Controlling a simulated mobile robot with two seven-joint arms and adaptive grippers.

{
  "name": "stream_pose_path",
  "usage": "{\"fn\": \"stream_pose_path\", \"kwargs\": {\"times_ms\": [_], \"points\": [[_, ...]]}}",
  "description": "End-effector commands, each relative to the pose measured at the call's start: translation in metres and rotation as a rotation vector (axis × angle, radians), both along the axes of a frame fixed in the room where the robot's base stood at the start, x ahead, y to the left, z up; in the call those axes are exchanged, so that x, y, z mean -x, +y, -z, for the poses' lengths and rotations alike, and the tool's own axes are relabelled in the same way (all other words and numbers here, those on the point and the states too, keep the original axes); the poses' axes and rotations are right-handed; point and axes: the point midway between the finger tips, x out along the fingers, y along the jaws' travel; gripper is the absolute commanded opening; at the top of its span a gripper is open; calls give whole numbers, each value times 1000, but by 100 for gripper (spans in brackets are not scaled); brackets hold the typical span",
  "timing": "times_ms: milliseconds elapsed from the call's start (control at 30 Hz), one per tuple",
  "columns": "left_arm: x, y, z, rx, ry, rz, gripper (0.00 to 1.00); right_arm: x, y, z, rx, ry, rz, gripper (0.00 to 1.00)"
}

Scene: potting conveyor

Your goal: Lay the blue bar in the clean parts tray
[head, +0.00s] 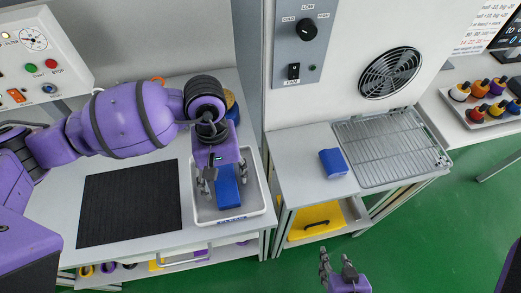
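A white tray (258,203) with a small label on its front rim stands on the left bench. A blue bar (229,193) lies in it, its far end partly hidden by my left gripper. My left gripper (224,184) is above the tray with its fingers spread, one on each side of the bar. A gap shows between the left finger and the bar. My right gripper (337,262) is low in the picture, open and empty, over the green floor.
A black mat (130,203) lies left of the tray. A second blue block (333,162) sits on the right bench beside a metal rack (390,148). A blue and yellow round item (231,105) stands behind the tray, partly hidden.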

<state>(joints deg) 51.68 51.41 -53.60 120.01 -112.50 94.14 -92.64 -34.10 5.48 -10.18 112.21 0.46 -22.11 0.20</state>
Motion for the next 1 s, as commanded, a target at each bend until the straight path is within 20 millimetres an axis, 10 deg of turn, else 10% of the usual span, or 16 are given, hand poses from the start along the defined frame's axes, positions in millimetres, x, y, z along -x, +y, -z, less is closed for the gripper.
{"fn": "stream_pose_path", "kwargs": {"times_ms": [367,1000], "points": [[-1,0,-9,0,-3,-1,61,-9,5,-6,-12,-18,8,40],[-17,5,-117,-1,0,-1,61,5,1,6,-2,10,6,40]]}}
